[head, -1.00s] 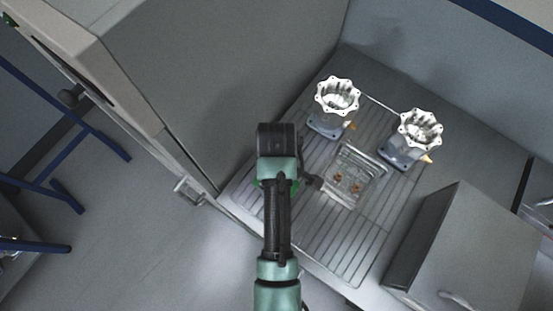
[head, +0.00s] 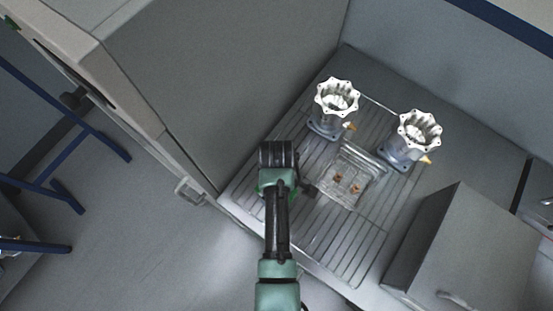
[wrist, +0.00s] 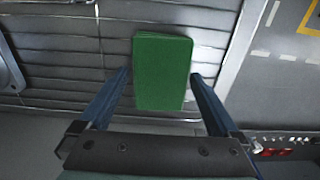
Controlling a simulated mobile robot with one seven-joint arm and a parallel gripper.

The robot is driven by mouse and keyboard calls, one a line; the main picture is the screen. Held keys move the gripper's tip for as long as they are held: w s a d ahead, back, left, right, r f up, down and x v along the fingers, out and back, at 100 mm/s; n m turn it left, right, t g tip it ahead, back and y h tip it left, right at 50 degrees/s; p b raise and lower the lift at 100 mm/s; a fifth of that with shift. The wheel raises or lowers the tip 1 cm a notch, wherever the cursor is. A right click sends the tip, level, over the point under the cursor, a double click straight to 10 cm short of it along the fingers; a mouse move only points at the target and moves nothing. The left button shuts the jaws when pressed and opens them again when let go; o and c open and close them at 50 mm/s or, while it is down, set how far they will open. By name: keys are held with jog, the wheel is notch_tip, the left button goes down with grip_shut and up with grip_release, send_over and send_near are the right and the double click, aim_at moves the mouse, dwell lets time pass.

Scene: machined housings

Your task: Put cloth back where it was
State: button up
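The green cloth (wrist: 163,70) shows in the wrist view as a flat rectangle between the fingertips of my gripper (wrist: 162,74). The two blue fingers stand wide apart, one close along each side of it. I cannot tell whether they touch its edges, or whether it rests on the slatted worktop (head: 335,240) or is held above it. In the head view my arm hides most of the gripper and cloth, over the worktop's left part; only a little bright green shows beside the wrist.
Two machined housings (head: 327,120) (head: 403,152) stand at the back of the worktop. A clear tray (head: 372,180) with small copper-coloured parts lies right of my gripper. A grey box (head: 465,250) stands at the right, and a tall grey cabinet wall (head: 225,85) rises at the left.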

jog(key=shift+r, duration=0.1)
notch_tip(320, 180, up, 12)
jog(key=shift+b, duration=0.3)
dwell(0.3)
dwell(0.5)
